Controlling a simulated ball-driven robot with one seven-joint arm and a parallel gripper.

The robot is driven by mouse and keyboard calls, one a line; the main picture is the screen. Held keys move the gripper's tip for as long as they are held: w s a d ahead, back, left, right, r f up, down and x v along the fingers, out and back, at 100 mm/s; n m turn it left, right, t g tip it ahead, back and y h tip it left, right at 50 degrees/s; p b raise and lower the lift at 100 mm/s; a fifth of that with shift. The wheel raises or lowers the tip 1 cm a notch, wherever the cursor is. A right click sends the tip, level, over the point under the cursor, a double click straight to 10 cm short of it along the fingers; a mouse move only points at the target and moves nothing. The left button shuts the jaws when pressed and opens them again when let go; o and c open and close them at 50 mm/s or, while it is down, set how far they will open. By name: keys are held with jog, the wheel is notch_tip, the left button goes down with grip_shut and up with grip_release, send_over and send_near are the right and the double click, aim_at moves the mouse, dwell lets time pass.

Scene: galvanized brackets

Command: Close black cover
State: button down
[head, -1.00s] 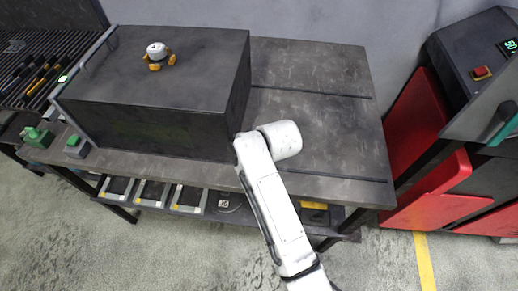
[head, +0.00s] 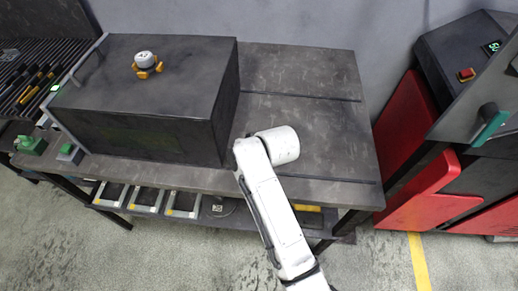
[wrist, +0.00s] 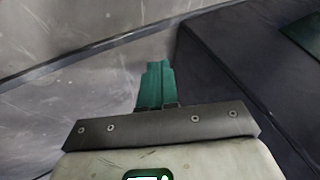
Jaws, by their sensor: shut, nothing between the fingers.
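A large black box-shaped cover (head: 150,85) sits on the left part of the dark workbench, with a bar handle (head: 88,66) on its left side. A dark body, apparently this cover, fills the right of the wrist view (wrist: 235,60). My gripper (wrist: 155,72) shows in the wrist view with its green fingers together and empty. It is over or near the bench surface, just left of the dark body; I cannot tell whether they touch. In the head view my white arm reaches the bench's front, right of the cover, and the fingers are hidden.
A grey-and-yellow knob-like object (head: 147,64) sits on the cover. The workbench (head: 310,75) is clear to the right, with grooves across it. Small trays (head: 147,199) sit below its front edge. A red and black machine (head: 420,190) with a green handle (head: 490,122) stands at the right.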

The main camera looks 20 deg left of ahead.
jog(key=b+v, duration=0.1)
jog(key=v, duration=0.9)
jog(key=shift+w+d, duration=0.15)
jog(key=shift+d, duration=0.25)
